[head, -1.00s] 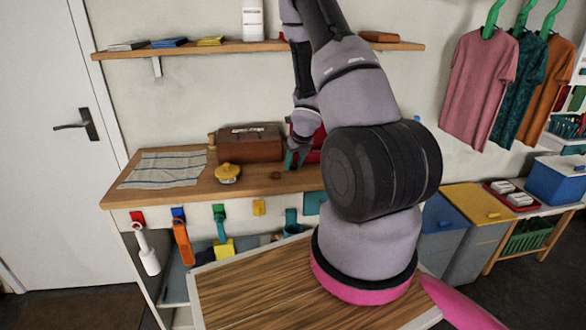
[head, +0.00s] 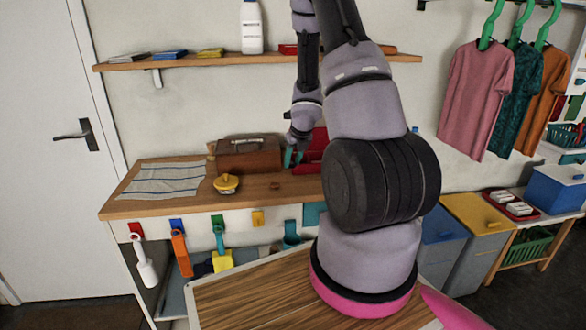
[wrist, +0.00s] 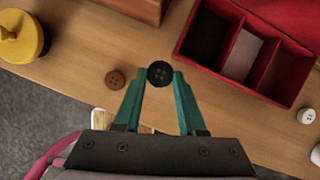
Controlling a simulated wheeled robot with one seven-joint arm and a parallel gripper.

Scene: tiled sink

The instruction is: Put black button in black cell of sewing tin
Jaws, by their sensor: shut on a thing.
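My gripper (wrist: 160,82) has teal fingers shut on a round black button (wrist: 160,73) at their tips. The gripper also shows in the head view (head: 292,157), above the wooden worktop, where the button cannot be made out. The red sewing tin (wrist: 231,86) is to the right of and beyond the fingertips in the wrist view. Its cells show a dark floor at left (wrist: 208,32), a pale grey one in the middle (wrist: 242,57) and a brownish one at right (wrist: 280,76). In the head view the tin (head: 311,165) is partly hidden by my arm.
A brown button (wrist: 115,79) lies left of the fingers. White buttons (wrist: 306,116) lie right of the tin. A yellow lidded pot (head: 227,184), a brown box (head: 250,156) and a striped cloth (head: 165,178) stand or lie on the worktop. Bare wood lies before the tin.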

